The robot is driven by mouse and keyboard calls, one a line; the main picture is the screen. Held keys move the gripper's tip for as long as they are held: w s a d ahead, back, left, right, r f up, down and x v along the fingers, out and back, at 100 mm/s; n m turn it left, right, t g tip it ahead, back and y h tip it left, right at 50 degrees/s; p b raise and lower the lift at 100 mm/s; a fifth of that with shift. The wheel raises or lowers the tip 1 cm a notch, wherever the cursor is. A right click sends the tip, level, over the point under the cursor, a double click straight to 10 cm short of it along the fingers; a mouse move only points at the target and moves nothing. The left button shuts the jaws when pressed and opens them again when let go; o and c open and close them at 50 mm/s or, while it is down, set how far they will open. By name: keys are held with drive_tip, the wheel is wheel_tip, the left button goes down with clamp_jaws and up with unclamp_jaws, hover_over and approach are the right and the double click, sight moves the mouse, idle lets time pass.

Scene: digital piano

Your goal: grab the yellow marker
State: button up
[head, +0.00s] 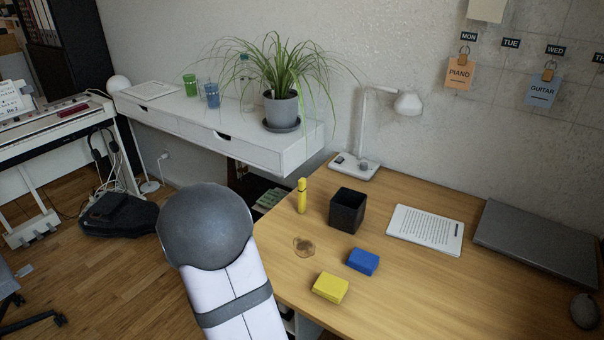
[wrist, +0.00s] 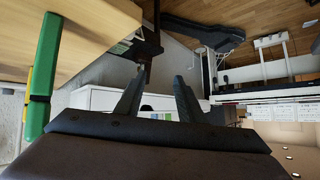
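The yellow marker (head: 302,196) stands upright near the left back edge of the wooden desk in the head view, left of a black pen cup (head: 347,210). My gripper (wrist: 158,82) shows in the wrist view with its two dark fingers apart and nothing between them. The view past the fingers shows the white shelf unit and floor. A green object (wrist: 44,55) with a yellow part lies at the left of the wrist view; I cannot tell what it is. The head view does not show my gripper, only my arm.
On the desk (head: 400,300) are a blue block (head: 363,261), a yellow block (head: 330,287), a small brown round item (head: 303,246), an e-reader (head: 426,229), a closed laptop (head: 540,240) and a mouse (head: 584,310). A white lamp (head: 408,104) stands behind.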

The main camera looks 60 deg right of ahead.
drive_tip(key=s+d+r+m+g+h+p, duration=0.2)
drive_tip(key=s+d+r+m+h+p, duration=0.1)
drive_tip(key=d+r, duration=0.4)
drive_tip(key=m+g+h+p, duration=0.2)
drive_tip(key=m+g+h, duration=0.1)
drive_tip(key=m+g, duration=0.25)
approach(300, 183)
drive_tip(key=shift+n+g, duration=0.25)
drive_tip(key=shift+n, duration=0.1)
drive_tip(key=x, duration=0.4)
drive_tip(key=shift+d, duration=0.1)
drive_tip(key=shift+w+x, duration=0.2)
drive_tip(key=shift+x, duration=3.45)
drive_tip(key=shift+f, duration=0.15)
clamp_jaws()
